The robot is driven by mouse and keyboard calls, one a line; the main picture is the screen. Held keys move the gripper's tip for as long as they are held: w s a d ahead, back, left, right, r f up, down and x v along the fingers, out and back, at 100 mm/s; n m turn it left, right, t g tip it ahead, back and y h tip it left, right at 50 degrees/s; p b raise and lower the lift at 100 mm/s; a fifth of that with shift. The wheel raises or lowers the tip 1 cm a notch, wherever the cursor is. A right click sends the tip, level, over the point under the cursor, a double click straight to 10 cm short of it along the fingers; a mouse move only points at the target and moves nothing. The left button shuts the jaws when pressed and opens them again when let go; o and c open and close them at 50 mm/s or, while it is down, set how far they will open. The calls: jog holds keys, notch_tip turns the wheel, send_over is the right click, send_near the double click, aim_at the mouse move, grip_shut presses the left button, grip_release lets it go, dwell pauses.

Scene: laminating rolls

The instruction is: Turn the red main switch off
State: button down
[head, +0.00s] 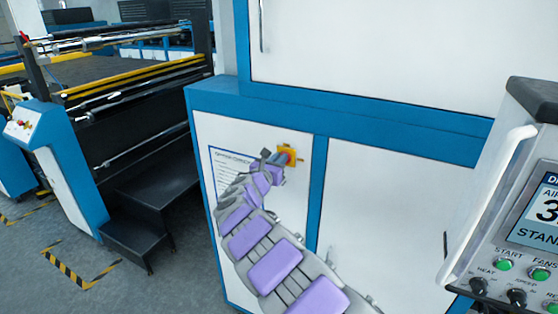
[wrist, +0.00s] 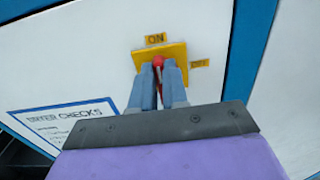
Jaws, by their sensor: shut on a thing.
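The red main switch (wrist: 158,62) sits on a yellow plate (wrist: 174,52) on the white cabinet panel. In the wrist view its red handle stands between the two blue fingers of my gripper (wrist: 158,78), which is shut on it. The handle points roughly toward the ON label (wrist: 156,39) above the plate. The OFF label (wrist: 199,64) is to the right of the plate. In the head view my gripper (head: 284,158) reaches the yellow plate (head: 292,151), and the fingers hide most of the switch.
A DRYER CHECKS notice (wrist: 75,122) is on the panel left of the switch. A control console (head: 530,215) stands at the right in the head view. Black steps (head: 145,225) and a roller machine (head: 130,85) are at the left. Grey floor shows in front of the steps.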

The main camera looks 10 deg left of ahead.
jog(key=shift+a, duration=0.1)
jog(key=shift+b, duration=0.3)
jog(key=m+b, duration=0.6)
jog(key=d+f+m+b, duration=0.1)
jog(key=m+b, duration=0.5)
jog(key=b, duration=0.1)
jog(key=f+m+b, duration=0.1)
jog(key=m+b, duration=0.4)
jog(key=b, duration=0.1)
jog(key=shift+s+d+f+m+b, duration=0.1)
jog(key=shift+s+d+m+b, duration=0.2)
jog(key=shift+d+m+b, duration=0.1)
jog(key=shift+f, duration=0.1)
jog(key=c, duration=1.1)
grip_release()
jog(key=shift+c, duration=0.2)
jog(key=shift+r, duration=0.2)
